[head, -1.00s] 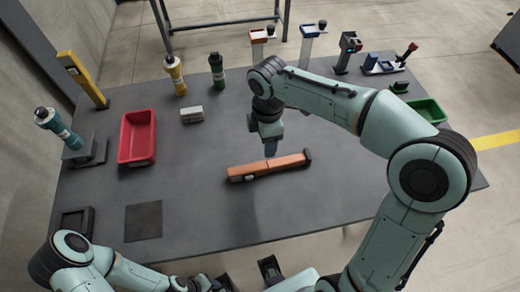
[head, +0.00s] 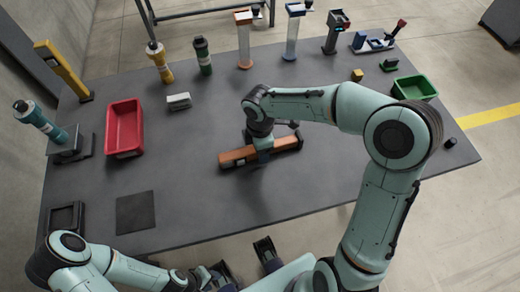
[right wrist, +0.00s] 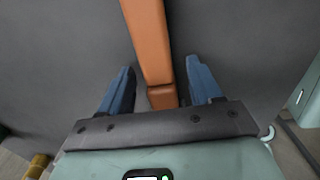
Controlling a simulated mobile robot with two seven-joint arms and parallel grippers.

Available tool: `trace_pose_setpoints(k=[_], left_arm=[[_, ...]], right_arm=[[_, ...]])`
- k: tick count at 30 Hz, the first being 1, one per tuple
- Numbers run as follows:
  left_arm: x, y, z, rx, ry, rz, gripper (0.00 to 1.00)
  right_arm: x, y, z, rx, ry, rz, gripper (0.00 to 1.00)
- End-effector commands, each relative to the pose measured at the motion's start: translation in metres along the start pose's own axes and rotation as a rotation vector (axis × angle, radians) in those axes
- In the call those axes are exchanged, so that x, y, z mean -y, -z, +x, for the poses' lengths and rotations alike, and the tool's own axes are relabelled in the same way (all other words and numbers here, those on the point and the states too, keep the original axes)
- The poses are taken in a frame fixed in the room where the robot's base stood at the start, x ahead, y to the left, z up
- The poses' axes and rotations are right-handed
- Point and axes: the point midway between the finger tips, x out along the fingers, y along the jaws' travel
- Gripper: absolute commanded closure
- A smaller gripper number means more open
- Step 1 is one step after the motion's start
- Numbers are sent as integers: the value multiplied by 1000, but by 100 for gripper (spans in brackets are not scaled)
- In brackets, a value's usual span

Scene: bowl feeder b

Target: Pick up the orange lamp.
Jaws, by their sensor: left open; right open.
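The orange lamp (head: 236,158) is a long orange bar lying on the dark grey table, near its middle in the head view. My right gripper (head: 263,152) is down over the middle of the lamp and hides part of it. In the right wrist view, the lamp (right wrist: 147,40) runs between the two blue fingers of the open right gripper (right wrist: 160,70), with a gap visible on each side. My left gripper (head: 244,262) is open and empty at the front edge of the table, away from the lamp.
A red bin (head: 110,141) stands at the left and a green bin (head: 431,88) at the right. Several upright tools line the back, including a yellow one (head: 159,62) and a dark green one (head: 203,56). A small pale block (head: 178,101) lies left of the lamp. Table around the lamp is clear.

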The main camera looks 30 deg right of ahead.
Motion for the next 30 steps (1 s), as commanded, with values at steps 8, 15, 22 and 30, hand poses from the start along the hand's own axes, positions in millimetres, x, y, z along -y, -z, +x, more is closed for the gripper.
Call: trace_pose_setpoints(k=[8,15,22,30], left_arm=[[0,0,0,0,0,0,57],[0,0,0,0,0,0,57],[0,0,0,0,0,0,57],[-2,0,-6,-2,-1,1,57]], right_arm=[[0,0,1,0,-1,1,46],[0,0,1,0,-2,1,100],[0,0,-1,0,-2,1,100],[-1,0,-28,0,-6,2,100]])
